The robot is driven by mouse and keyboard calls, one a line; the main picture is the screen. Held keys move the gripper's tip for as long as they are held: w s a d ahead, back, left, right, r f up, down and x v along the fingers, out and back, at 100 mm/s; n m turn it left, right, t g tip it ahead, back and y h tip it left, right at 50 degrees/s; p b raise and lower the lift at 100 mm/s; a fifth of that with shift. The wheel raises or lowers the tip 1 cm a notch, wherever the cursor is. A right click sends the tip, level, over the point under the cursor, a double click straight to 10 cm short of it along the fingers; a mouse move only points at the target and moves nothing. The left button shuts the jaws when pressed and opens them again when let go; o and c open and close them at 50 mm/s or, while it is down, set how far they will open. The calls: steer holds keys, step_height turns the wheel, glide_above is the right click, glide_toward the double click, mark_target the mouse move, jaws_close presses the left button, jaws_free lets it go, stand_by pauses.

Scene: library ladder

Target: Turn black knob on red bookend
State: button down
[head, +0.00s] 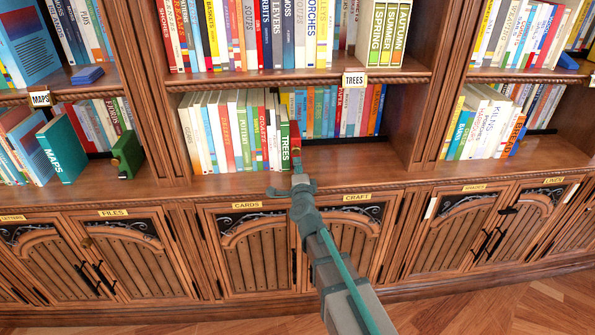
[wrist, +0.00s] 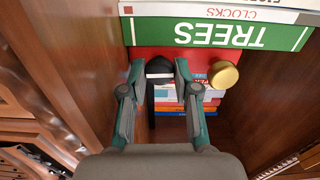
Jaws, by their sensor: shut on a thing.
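The red bookend (head: 295,132) stands at the right end of the book row on the middle shelf, beside the green TREES book (head: 285,145). In the wrist view the red bookend (wrist: 205,57) shows as a red face with the black knob (wrist: 159,67) and a round brass knob (wrist: 224,74) on it. My gripper (wrist: 160,76) has one teal-tipped finger on each side of the black knob and is shut on it. The brass knob is outside the fingers, to the right. In the head view my gripper (head: 298,172) reaches the shelf front and hides the black knob.
The shelf (head: 360,160) is bare to the right of the bookend, with more books standing at the back. A green bookend (head: 127,153) stands in the left bay. Cabinet doors with black handles lie below the shelf edge.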

steer(key=shift+m, duration=0.4)
steer(key=c, duration=0.9)
jaws_free()
steer(key=shift+o, duration=0.2)
steer(key=shift+s+f, duration=0.1)
